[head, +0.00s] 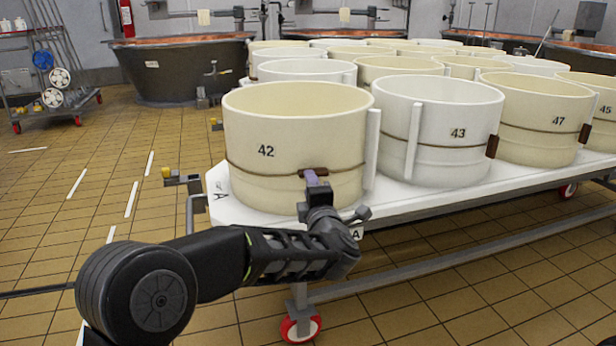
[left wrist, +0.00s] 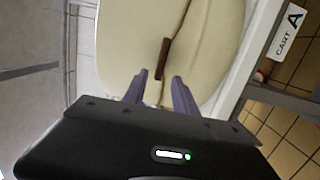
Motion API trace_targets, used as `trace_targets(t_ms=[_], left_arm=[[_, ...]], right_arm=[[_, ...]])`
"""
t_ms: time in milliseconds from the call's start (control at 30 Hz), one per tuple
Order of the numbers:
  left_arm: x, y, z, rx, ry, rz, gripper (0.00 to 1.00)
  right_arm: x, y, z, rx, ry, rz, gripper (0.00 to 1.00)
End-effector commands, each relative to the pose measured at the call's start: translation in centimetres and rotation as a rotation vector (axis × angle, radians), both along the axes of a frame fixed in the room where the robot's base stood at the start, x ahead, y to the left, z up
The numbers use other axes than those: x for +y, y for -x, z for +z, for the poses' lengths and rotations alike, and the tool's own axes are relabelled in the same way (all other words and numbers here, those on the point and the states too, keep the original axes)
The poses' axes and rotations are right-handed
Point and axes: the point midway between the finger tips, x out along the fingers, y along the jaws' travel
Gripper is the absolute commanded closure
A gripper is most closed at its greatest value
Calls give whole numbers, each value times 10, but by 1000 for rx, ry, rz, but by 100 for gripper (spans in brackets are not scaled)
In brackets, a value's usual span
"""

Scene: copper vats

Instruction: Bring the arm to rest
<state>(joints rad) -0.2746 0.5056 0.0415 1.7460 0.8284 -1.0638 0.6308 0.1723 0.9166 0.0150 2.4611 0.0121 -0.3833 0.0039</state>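My left arm reaches in from the lower left of the head view, and its gripper (head: 318,180) is in front of the cream tub marked 42 (head: 290,115). In the left wrist view the two purple fingers (left wrist: 160,80) stand apart with a gap between them, so the gripper is open. A brown strap tab (left wrist: 163,58) on the tub lies just beyond the fingertips; I cannot tell whether they touch the tub. The gripper appears to hold nothing. My right gripper is not in view.
A white cart (head: 245,212) carries several cream tubs, including the one marked 43 (head: 440,125). Its red wheel (head: 301,329) is below my gripper. A copper vat (head: 180,70) and a wheeled rack (head: 45,65) stand behind.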

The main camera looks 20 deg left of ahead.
Motion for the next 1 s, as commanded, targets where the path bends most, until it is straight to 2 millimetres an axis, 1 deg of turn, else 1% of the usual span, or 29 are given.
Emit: trace_targets(t_ms=[33,100,200,567,633,667,700,767,800,867,900,967,1000], left_arm=[[-4,7,2,1,0,-1,66],[-7,14,2,0,0,-1,66],[-10,20,0,1,0,-1,66],[-10,21,0,4,-7,0,66],[-13,20,-2,23,-31,-14,66],[-17,18,-3,36,-54,-34,66],[-26,16,-8,62,-97,-72,66],[-44,16,-21,112,-180,-150,66],[-58,17,-35,150,-240,-207,66],[-77,21,-63,218,-336,-298,66],[-89,25,-87,269,-403,-362,66],[-103,36,-129,353,-500,-461,66],[-111,46,-158,411,-562,-529,66]], right_arm=[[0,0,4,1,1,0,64],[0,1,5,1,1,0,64],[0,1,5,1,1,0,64],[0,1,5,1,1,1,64],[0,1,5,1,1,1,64],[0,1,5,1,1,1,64],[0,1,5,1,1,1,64],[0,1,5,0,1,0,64],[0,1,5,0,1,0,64],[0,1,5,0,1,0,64],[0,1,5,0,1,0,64],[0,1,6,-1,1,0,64],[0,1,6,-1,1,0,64]])
